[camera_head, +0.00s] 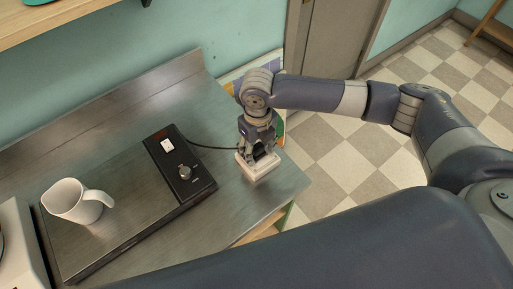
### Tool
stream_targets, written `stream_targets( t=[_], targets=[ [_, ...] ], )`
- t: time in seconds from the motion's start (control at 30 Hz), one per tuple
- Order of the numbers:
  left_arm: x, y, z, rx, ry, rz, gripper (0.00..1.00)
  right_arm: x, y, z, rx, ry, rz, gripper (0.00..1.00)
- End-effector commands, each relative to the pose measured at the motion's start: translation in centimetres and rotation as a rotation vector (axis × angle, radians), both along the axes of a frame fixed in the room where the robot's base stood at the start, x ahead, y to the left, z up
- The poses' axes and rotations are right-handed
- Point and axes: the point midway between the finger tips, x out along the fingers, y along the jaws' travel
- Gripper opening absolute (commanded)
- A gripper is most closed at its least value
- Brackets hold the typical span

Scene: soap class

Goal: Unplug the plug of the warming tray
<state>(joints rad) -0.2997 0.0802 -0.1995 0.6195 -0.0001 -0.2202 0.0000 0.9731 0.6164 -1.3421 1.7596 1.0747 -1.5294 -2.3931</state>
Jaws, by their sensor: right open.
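The warming tray (105,215) is a flat metal tray with a dark control panel, a knob and a small white switch, lying on the steel counter. Its black cable (210,147) runs right from the panel to my right gripper (258,155). The gripper points down over a cream block (262,174), which looks like a socket box, near the counter's right end. Its fingers are open at the top of the block; I cannot tell whether they touch it. The plug is hidden or too small to make out there. My left gripper is not in view.
A white mug (76,202) stands on the tray. A white appliance (18,250) is at the left edge. The steel counter (150,108) is bare behind the tray, with a raised back edge along the wall. A wooden shelf (50,22) hangs at upper left.

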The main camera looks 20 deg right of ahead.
Motion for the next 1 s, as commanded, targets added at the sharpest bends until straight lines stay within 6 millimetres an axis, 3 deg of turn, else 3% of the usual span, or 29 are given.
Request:
stream_targets(
  t=[0.37,0.6,1.0],
  targets=[
    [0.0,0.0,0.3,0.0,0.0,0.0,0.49,0.0,0.0,0.0,0.0,0.001,0.0,0.53],
    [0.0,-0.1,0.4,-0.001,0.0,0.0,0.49,0.0,0.0,0.0,0.0,0.0,0.0,0.0],
    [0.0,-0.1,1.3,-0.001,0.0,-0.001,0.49,0.0,0.0,0.9,0.0,0.0,0.0,0.0]
  ],
)
